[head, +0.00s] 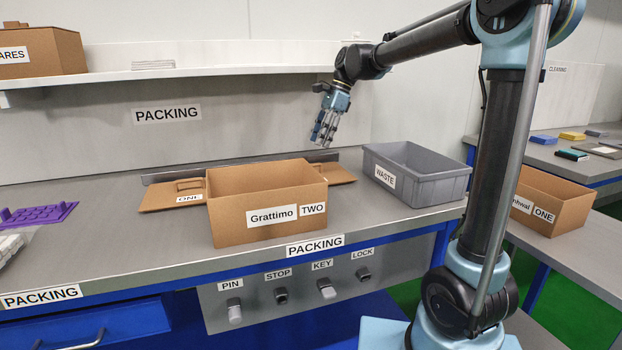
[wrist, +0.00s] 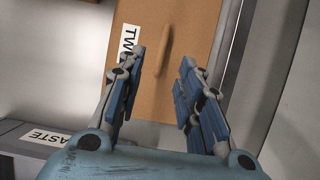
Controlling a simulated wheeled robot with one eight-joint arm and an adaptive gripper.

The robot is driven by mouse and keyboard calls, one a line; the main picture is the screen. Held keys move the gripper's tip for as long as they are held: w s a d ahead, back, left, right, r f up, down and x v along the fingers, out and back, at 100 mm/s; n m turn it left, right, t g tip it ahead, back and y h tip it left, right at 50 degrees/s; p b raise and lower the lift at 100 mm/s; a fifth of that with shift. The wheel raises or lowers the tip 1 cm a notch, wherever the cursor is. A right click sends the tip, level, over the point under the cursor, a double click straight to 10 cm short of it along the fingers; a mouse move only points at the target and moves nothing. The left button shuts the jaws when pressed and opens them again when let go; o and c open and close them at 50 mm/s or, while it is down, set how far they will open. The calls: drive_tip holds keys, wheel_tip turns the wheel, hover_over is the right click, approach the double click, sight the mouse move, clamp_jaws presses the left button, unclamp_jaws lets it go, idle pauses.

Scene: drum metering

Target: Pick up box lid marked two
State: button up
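The brown box lid marked two (wrist: 195,35) is in the wrist view, with a raised handle (wrist: 163,40) and a partly covered label starting "TW". In the head view, a lid (head: 341,174) lies flat on the bench behind and right of the box, its label hidden. My gripper (head: 321,143) hangs above that lid, pointing down. In the wrist view, my gripper (wrist: 164,58) is open and empty, its fingers on either side of the handle's line, apparently still above it. Another lid, marked ONE (head: 170,196), lies left of the box.
An open brown box labelled "Grattimo TWO" (head: 265,218) stands just in front of the lids. A grey WASTE bin (head: 420,188) stands to the right; its label shows in the wrist view. A low metal rail (head: 240,168) runs behind. A purple rack (head: 38,214) lies far left.

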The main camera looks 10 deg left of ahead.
sight(317, 164)
drive_tip(key=x, duration=0.3)
drive_tip(key=shift+s+a+f, duration=0.1)
drive_tip(key=shift+a+f, duration=0.05)
drive_tip(key=shift+f, duration=0.2)
drive_tip(key=shift+w+x, duration=0.15)
drive_tip(key=shift+x, duration=1.2)
drive_tip(key=shift+w+x, duration=0.15)
drive_tip(key=shift+x, duration=1.15)
drive_tip(key=shift+f, duration=0.1)
clamp_jaws()
